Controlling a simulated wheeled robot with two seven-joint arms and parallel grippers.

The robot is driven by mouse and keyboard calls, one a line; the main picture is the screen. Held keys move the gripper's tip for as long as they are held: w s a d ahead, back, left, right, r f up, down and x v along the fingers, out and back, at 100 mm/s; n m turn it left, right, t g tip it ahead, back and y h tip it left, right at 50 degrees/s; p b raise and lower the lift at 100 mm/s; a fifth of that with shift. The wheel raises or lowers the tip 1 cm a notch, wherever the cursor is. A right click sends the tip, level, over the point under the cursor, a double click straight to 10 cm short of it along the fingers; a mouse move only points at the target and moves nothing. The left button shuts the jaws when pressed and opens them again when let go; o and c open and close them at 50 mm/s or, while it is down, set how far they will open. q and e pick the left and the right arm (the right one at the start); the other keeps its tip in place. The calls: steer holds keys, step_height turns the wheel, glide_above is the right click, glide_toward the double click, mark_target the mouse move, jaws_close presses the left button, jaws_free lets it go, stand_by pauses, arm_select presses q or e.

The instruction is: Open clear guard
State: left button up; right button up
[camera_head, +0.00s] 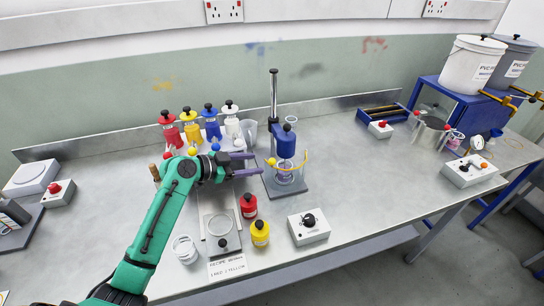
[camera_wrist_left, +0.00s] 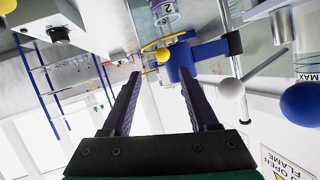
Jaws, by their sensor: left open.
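The nozzle stand has a blue head (camera_head: 286,141) on a dark post, with a clear cup (camera_head: 285,172) below it. A yellow curved bar (camera_head: 306,160) and a yellow ball knob (camera_head: 271,161) are beside the head. The clear guard is too transparent to outline surely. My left gripper (camera_head: 254,163) is open and empty, its purple fingers pointing right, just left of the yellow knob. In the left wrist view, the yellow knob (camera_wrist_left: 163,55) shows beyond the fingertips, near the blue head (camera_wrist_left: 205,50). My right gripper is not in view.
Several coloured bottles (camera_head: 189,126) stand behind my left arm. A red jar (camera_head: 249,206) and a yellow jar (camera_head: 260,233) stand in front of the gripper. A grey control box (camera_head: 309,227) is at the front. The bench right of the stand has free room.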

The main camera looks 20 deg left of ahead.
mark_target(270, 162)
arm_select(q)
steer(key=x, duration=0.2)
steer(key=p+x, duration=0.1)
steer(key=x, duration=0.2)
steer(key=shift+w, duration=0.4)
steer(key=x, duration=0.3)
steer(key=shift+w+f+p, duration=0.15)
steer(key=shift+f+p, duration=0.15)
steer(key=shift+f, duration=0.05)
steer(key=shift+c, duration=0.6)
jaws_close()
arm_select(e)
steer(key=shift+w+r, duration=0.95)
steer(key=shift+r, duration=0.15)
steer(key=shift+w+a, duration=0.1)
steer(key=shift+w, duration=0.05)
